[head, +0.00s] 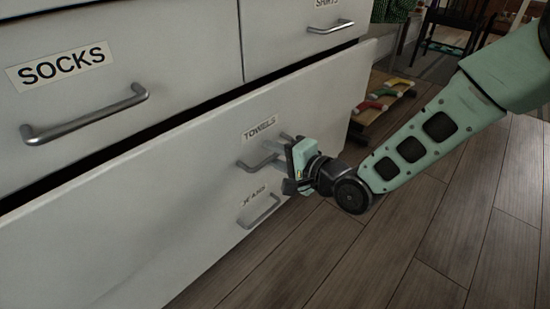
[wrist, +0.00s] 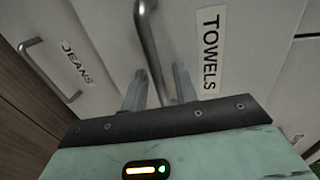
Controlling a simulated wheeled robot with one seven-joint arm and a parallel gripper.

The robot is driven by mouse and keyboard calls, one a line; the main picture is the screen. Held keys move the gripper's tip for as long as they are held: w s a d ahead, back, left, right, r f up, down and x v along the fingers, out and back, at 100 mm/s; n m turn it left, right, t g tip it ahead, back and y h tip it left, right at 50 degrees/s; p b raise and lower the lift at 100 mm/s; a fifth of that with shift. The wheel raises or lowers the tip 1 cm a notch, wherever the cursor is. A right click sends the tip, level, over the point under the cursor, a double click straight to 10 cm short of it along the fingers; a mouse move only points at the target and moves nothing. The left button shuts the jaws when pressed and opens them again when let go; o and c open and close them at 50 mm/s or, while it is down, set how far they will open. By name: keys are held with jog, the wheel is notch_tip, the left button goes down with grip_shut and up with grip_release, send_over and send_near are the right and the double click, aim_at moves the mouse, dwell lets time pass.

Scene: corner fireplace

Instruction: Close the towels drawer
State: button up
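The towels drawer (head: 190,150) is a wide white drawer front with a TOWELS label (head: 260,127) and a metal bar handle (head: 258,163). It stands out from the dresser, with a dark gap along its top edge. My gripper (head: 286,162) is at the right end of this handle. In the wrist view, my gripper's two fingers (wrist: 160,84) are apart, with the towels handle (wrist: 148,38) running between them. Space shows beside the bar, so the fingers do not look clamped on it. The TOWELS label (wrist: 210,50) is to their right.
The socks drawer (head: 130,60) and another drawer (head: 290,50) above look shut. A jeans handle (head: 260,211) sits just below the towels handle. A low rack with coloured items (head: 383,97) stands beyond the dresser. Wooden floor (head: 330,265) in front is clear.

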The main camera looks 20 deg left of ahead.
grip_shut()
jog(key=shift+r+p+x, duration=0.25)
jog(key=shift+x, duration=0.8)
jog(key=shift+r+p+x, duration=0.2)
jog(key=shift+x, duration=0.85)
jog(key=shift+w+a, duration=0.15)
grip_release()
jog(key=p+v, duration=0.7)
jog(key=v, duration=1)
jog(key=shift+s, duration=0.2)
